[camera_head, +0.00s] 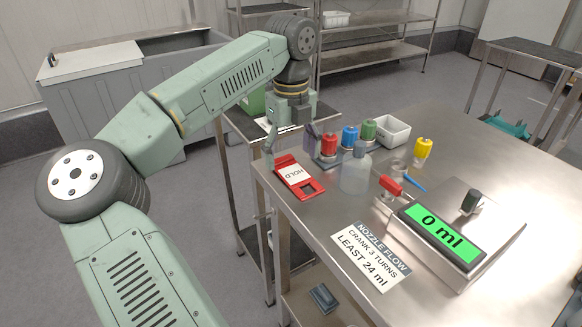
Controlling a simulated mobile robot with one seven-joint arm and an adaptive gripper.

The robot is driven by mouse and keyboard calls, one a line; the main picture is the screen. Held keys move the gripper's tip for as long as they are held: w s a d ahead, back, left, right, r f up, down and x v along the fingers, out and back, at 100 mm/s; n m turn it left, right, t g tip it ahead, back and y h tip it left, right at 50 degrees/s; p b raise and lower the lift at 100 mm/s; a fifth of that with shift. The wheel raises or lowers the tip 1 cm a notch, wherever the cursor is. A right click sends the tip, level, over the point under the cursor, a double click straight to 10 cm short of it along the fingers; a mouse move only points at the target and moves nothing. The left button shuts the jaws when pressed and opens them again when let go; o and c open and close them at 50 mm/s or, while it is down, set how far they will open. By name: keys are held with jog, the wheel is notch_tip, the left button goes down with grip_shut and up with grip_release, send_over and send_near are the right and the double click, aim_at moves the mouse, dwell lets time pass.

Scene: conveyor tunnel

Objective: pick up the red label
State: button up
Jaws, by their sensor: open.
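The red label (316,187), a flat red tag with a white panel reading "HOLD" and a square hole near one end, lies at the left edge of the steel table. My gripper (290,147) hangs from the arm just above and behind the label, pointing down. Its fingers are spread apart with nothing seen between them. One finger is close to the label's far left end; I cannot tell whether it touches.
Red (329,146), blue (349,136) and green (369,130) bottles stand behind the label, near a white bin (396,137). A translucent jug (355,173) stands just right of the label. A scale (440,235) reads "0 ml". A printed card (371,257) lies in front.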

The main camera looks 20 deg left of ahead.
aim_at(295, 176)
jog(key=shift+f, duration=1.35)
jog(key=shift+c, duration=0.5)
jog(key=c, duration=0.9)
